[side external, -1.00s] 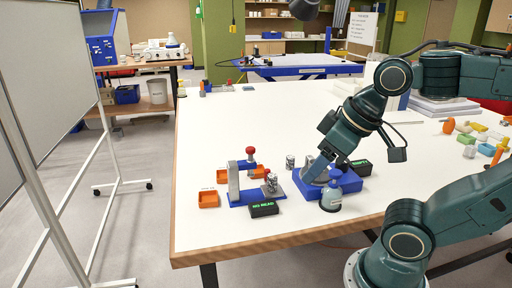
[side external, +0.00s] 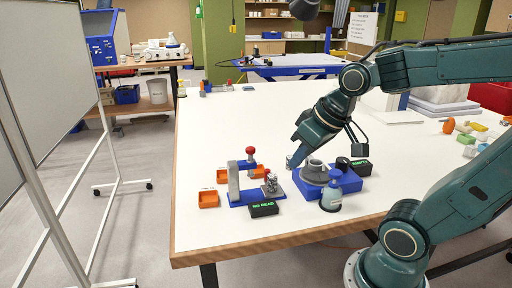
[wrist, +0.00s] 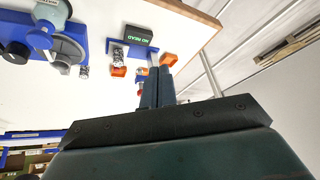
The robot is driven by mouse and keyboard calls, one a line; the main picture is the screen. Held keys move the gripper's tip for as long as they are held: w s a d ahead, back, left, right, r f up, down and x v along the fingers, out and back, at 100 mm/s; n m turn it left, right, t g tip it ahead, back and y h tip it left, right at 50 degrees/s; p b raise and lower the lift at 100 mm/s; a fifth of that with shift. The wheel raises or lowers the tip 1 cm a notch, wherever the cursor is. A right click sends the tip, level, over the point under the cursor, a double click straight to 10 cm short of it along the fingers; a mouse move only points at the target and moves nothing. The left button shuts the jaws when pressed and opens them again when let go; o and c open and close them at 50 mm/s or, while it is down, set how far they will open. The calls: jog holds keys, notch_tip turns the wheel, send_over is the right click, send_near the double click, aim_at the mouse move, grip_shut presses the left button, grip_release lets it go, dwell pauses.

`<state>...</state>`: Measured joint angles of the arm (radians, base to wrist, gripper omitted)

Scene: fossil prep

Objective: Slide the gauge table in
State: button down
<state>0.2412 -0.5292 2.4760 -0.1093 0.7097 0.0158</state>
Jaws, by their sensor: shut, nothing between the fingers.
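A small metallic piece (side external: 271,184) stands on the base's right part, which seems to be the gauge table; the wrist view shows the metallic piece too (wrist: 118,54). The black display (side external: 264,209) in front reads NO READ. My gripper (side external: 294,164) is shut and empty, pointing down-left, just right of and behind the gauge. In the wrist view its fingers (wrist: 157,88) are together and partly cover the gauge.

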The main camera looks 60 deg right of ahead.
jog(key=w+d+f+m, duration=0.1)
jog(key=d+f+m, duration=0.2)
jog(key=d, duration=0.4)
jog(key=w+d+f+m+t, duration=0.1)
jog(key=w+d+f+m, duration=0.1)
jog(key=d+f, duration=0.3)
jog(key=w+d+f+m+h, duration=0.1)
jog(key=d+f+m, duration=0.3)
jog(key=d, duration=0.6)
jog(key=shift+w+d+f+t, duration=0.15)
jog(key=shift+w+d+t, duration=0.15)
jog(key=shift+w, duration=0.35)
jog(key=shift+a, duration=0.1)
jog(key=shift+w+f, duration=0.1)
jog(key=shift+f, duration=0.05)
jog(key=shift+x, duration=4.7)
jog(key=shift+w+a+f, duration=0.1)
jog(key=shift+w+a, duration=0.05)
jog(key=shift+w, duration=0.25)
jog(key=shift+w+a, duration=0.4)
jog(key=shift+w, duration=0.3)
jog(key=shift+w+a, duration=0.4)
jog(key=shift+w, duration=0.35)
